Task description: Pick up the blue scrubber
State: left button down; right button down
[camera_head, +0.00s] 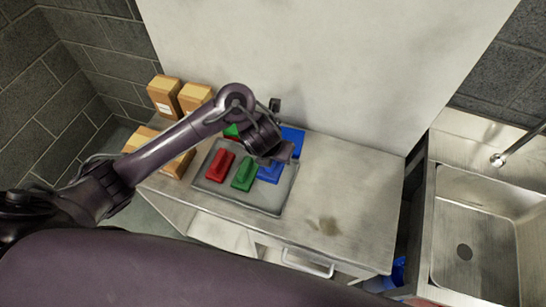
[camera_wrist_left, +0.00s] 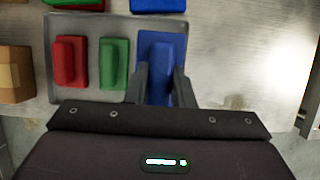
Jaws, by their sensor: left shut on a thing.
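The blue scrubber (camera_wrist_left: 160,62) lies at the right end of a row on a grey tray in the left wrist view. In the head view the blue scrubber (camera_head: 268,174) is partly hidden by my left gripper (camera_head: 277,160). In the left wrist view the fingers of my left gripper (camera_wrist_left: 160,84) stand on both sides of the blue scrubber's raised handle and are shut on it. I cannot tell any gap between the scrubber and the tray. My right gripper is not in view.
On the tray (camera_head: 271,208) are a red scrubber (camera_head: 219,165) and a green scrubber (camera_head: 243,174). A blue block (camera_head: 292,138) stands behind. Cardboard boxes (camera_head: 164,96) are at left, a sink (camera_head: 475,245) at right. The counter's right part is clear.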

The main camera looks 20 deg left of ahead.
pick_arm(q)
jog(key=shift+w+d+r, duration=0.1)
jog(key=shift+r, duration=0.35)
jog(key=shift+w+d+r, duration=0.1)
jog(key=shift+r, duration=0.3)
jog(key=shift+a+r, duration=0.2)
jog(key=shift+r, duration=0.15)
notch_tip(320, 180, up, 3)
jog(key=shift+s+a+r+p, duration=0.1)
jog(key=shift+r+p, duration=0.05)
jog(key=shift+p, duration=0.3)
jog(key=shift+s+r, duration=0.1)
jog(key=shift+r, duration=0.5)
jog(key=shift+r+b, duration=0.3)
jog(key=shift+r, duration=0.15)
jog(key=shift+r, duration=0.1)
